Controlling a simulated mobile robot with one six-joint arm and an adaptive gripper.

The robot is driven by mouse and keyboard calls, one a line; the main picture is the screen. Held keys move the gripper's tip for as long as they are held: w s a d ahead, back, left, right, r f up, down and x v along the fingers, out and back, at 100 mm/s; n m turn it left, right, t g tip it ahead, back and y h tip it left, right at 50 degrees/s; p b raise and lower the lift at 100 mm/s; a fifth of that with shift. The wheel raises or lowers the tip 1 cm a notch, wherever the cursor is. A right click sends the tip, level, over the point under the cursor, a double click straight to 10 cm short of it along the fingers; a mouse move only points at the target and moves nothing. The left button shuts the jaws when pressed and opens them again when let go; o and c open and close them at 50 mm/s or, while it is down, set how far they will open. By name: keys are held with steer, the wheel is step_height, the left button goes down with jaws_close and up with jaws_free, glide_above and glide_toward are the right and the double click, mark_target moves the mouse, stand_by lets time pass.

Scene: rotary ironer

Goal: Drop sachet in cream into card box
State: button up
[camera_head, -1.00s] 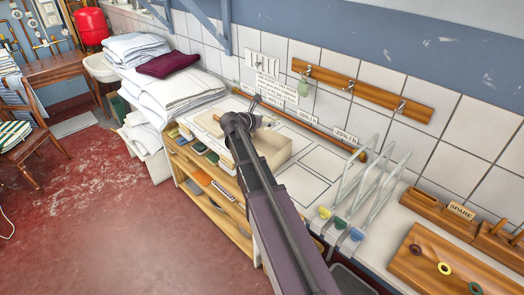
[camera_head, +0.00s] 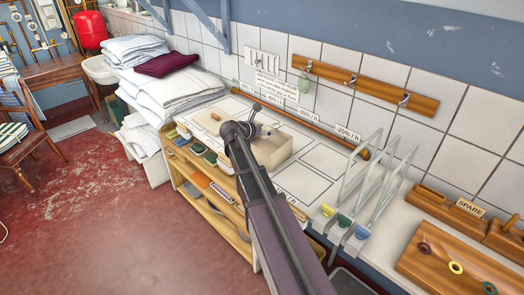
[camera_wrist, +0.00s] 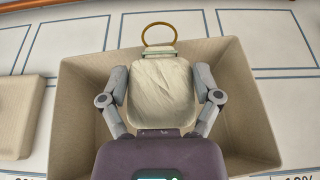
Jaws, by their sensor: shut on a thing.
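The cream sachet (camera_wrist: 160,92) is held in my gripper (camera_wrist: 160,85), whose two fingers close on its left and right sides. A brass-coloured ring (camera_wrist: 157,34) stands out from the sachet's far end. The card box (camera_wrist: 78,108) is open-topped and lies below the sachet in the wrist view; its walls show on both sides of my gripper. In the head view the card box (camera_head: 279,153) stands on the counter, partly hidden by my arm, and my gripper (camera_head: 250,118) is at its left part. The sachet's height above the box floor is hard to tell.
A flat beige block (camera_wrist: 15,118) lies left of the box. The white counter has outlined rectangles, with free room right of the box. Wire racks (camera_head: 375,190) stand further right. Folded linen (camera_head: 170,92) is piled at the left. A hook rail (camera_head: 365,87) hangs behind.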

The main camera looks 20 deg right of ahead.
stand_by(0.3)
steer(key=o, duration=0.7)
stand_by(0.4)
